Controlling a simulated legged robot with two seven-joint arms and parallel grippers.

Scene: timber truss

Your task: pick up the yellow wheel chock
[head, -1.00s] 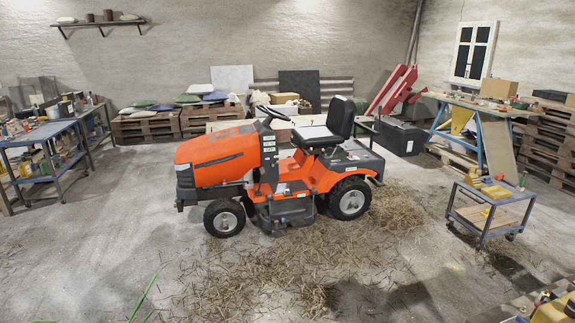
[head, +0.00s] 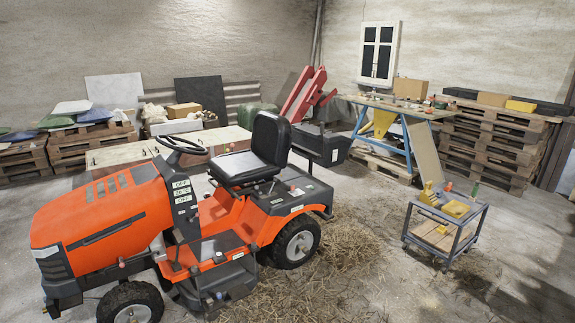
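Yellow objects sit on a small grey wheeled cart (head: 466,232) at the right. On its top are an upright, uneven yellow piece (head: 429,194) at the left and a low yellow block-like piece (head: 456,209) nearer the front. A small yellow piece (head: 441,229) lies on the lower wooden shelf. They are too small for me to tell which one is the wheel chock. Neither of my grippers is in view.
An orange ride-on mower (head: 110,215) fills the left foreground. Straw (head: 345,265) lies on the floor between it and the cart. A workbench (head: 398,107) and stacked pallets (head: 495,140) stand behind the cart. The floor in front of the cart is mostly open.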

